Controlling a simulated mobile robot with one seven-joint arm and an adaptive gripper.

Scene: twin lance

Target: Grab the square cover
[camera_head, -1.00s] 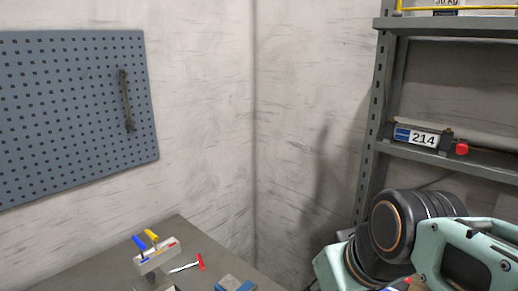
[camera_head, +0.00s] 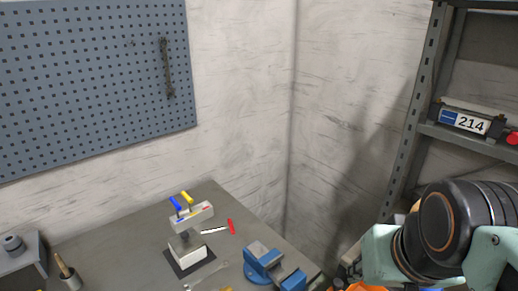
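A pale, square-looking block (camera_head: 187,253) sits on a dark square plate on the workbench, with a grey part on top of it. It may be the square cover, but I cannot tell for certain. My arm's dark and pale-green links fill the lower right of the head view, apart from the block. My gripper is not visible in the picture.
The grey workbench (camera_head: 130,236) carries a white block with blue and yellow handles (camera_head: 191,217), a red-handled tool (camera_head: 231,226), a blue vise (camera_head: 262,262) and a cup with a brush (camera_head: 68,275). A pegboard (camera_head: 90,80) and metal shelf (camera_head: 460,134) flank the corner.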

